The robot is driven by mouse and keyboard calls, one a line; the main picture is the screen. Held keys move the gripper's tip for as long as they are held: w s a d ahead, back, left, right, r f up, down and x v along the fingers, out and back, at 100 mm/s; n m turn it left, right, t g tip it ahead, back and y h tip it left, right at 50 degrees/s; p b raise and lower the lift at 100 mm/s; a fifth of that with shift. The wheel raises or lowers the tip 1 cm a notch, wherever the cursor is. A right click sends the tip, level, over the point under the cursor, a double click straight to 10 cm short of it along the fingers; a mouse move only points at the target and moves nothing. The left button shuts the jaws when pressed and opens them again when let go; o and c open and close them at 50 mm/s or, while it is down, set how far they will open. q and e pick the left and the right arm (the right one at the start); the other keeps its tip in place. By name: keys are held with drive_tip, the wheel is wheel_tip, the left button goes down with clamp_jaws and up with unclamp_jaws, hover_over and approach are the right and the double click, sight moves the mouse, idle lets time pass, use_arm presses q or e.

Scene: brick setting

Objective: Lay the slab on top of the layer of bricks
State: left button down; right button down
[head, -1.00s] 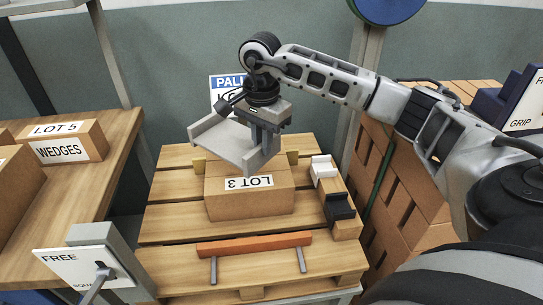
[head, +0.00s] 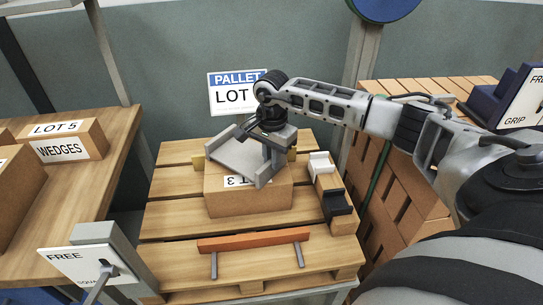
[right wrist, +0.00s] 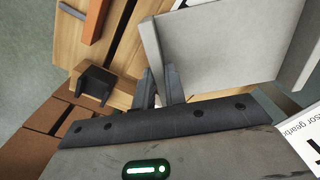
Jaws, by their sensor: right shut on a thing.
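The grey slab (head: 246,154) has raised edges, like a shallow channel. My right gripper (head: 272,155) is shut on one raised edge of it; the right wrist view shows the fingers (right wrist: 158,88) gripping that edge of the slab (right wrist: 225,45). The slab is over the brown layer of bricks (head: 250,200), labelled LOT 3, on the wooden pallet (head: 175,225). It hides most of the top and part of the label. I cannot tell whether slab and layer touch. My left gripper is not in view.
An orange bar (head: 254,242) on two grey legs stands at the pallet's front. A wooden strip with white and black holders (head: 335,203) lies right of the layer. A FREE sign (head: 85,265) stands front left. The PALLET LOT sign (head: 232,92) is behind.

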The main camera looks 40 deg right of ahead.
drive_tip(key=c, duration=1.5)
unclamp_jaws()
drive_tip(key=shift+f, duration=0.1)
drive_tip(key=shift+o, duration=0.2)
